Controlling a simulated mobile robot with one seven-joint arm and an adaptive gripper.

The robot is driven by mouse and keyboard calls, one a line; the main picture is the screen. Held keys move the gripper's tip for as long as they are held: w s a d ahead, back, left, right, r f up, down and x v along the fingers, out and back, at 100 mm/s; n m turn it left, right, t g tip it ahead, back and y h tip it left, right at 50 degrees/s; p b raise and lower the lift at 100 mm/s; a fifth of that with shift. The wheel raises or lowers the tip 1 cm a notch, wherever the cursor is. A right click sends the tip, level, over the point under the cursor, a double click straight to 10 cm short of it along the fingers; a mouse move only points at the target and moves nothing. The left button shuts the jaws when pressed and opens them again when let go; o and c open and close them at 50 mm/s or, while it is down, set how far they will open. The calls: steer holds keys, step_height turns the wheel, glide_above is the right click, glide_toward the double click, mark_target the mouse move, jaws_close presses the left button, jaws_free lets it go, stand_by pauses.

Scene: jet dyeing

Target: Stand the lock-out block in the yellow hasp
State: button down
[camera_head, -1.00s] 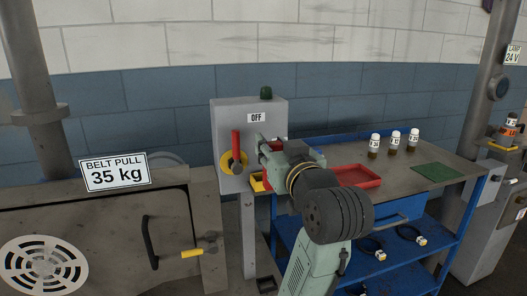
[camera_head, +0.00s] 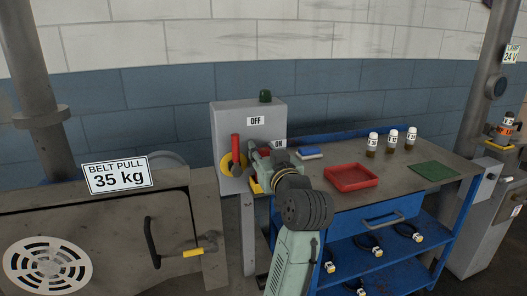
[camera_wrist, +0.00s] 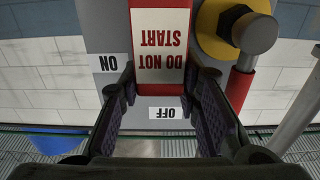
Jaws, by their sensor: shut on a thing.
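The lock-out block (camera_wrist: 160,60) is red with a white DO NOT START label, upside down in the wrist view. My gripper (camera_wrist: 160,85) is shut on it, one finger on each side. In the head view my gripper (camera_head: 258,165) is at the right part of the grey switch box (camera_head: 226,120), beside the red lever (camera_head: 236,148) on its yellow disc. The yellow hasp (camera_head: 256,187) shows only partly, low on the box, below my gripper. I cannot tell whether the block touches it.
The blue workbench (camera_head: 375,212) stands to the right. On it are a red tray (camera_head: 351,187), a blue-and-white block (camera_head: 309,152), several small bottles (camera_head: 391,141) and a green mat (camera_head: 433,171). A machine with a black handle (camera_head: 151,243) is on the left.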

steer(key=shift+f, duration=0.2)
steer(key=c, duration=1.2)
jaws_free()
steer(key=shift+r, duration=0.1)
